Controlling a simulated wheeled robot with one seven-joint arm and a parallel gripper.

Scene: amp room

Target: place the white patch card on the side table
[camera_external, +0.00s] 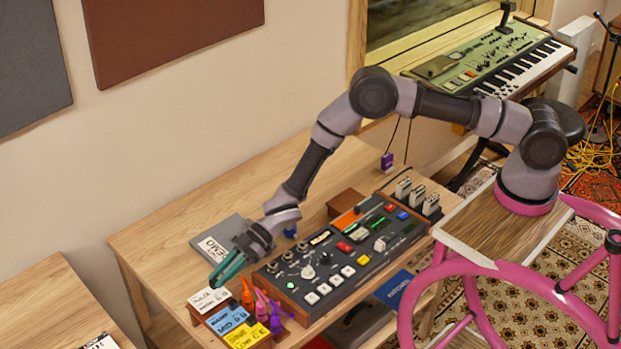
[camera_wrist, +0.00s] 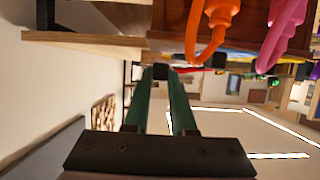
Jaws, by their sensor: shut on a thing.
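The white patch card (camera_external: 208,299) shows at the left end of the mixer table, at the back of a small card rack, behind a blue card (camera_external: 228,319) and a yellow card (camera_external: 247,334). My gripper (camera_external: 214,283) has its teal fingers angled down to the card's upper edge and is shut on it. I cannot tell whether the card still touches the rack. In the wrist view my green fingers (camera_wrist: 160,75) close toward a dark spot, and the card is not clear. A separate wooden table (camera_external: 40,300), likely the side table, stands at lower left.
Orange and pink cables (camera_external: 262,306) stand right beside the cards. The mixer (camera_external: 340,258) lies to the right. A grey folder (camera_external: 222,238) lies behind my gripper. A gap separates the two tables. A black-and-white item (camera_external: 100,342) lies at the lower-left table's edge.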

